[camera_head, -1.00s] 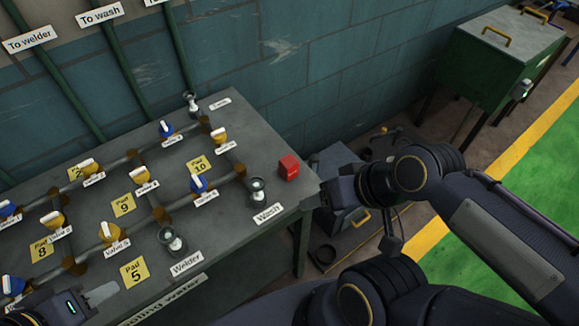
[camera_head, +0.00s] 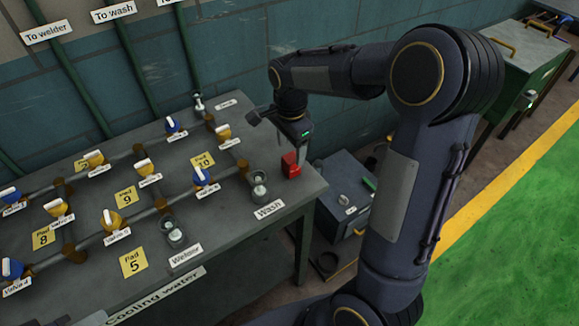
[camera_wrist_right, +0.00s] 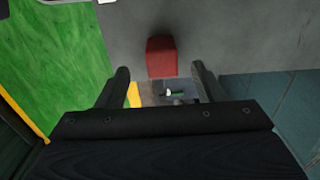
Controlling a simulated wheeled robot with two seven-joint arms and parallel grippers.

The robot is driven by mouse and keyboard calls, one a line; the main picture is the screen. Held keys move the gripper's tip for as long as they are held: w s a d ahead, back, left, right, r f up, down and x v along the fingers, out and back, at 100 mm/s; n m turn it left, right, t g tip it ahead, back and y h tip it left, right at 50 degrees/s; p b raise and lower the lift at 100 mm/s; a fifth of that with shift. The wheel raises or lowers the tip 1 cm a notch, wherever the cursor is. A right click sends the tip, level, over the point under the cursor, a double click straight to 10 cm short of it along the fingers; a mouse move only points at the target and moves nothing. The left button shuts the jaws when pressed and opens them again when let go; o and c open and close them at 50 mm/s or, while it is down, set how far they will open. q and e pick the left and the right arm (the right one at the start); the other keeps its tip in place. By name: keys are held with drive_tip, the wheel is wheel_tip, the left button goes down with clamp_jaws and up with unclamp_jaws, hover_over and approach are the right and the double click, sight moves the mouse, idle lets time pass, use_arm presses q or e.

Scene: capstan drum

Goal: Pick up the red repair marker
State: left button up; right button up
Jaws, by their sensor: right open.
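The red repair marker (camera_head: 291,165) is a small red block standing near the right end of the grey bench, right of the Wash label. My right gripper (camera_head: 296,141) hangs over it from above and partly hides its top. In the right wrist view the red marker (camera_wrist_right: 161,57) lies ahead, between the lines of the two spread fingers of my right gripper (camera_wrist_right: 160,68). The fingers are open with nothing held.
The bench (camera_head: 235,228) carries pipes, blue and yellow valves, and yellow pad labels left of the marker. A glass gauge (camera_head: 259,187) stands close to its left. A grey toolbox (camera_head: 340,195) sits below the bench's right end. The wall (camera_head: 235,50) is behind.

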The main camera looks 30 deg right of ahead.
sight(291, 157)
drive_tip(key=f, duration=0.6)
drive_tip(key=shift+w+d+f, duration=0.1)
drive_tip(key=shift+d+f, duration=0.1)
drive_tip(key=shift+f, duration=0.1)
drive_tip(key=c, duration=1.1)
drive_tip(key=shift+r, duration=0.1)
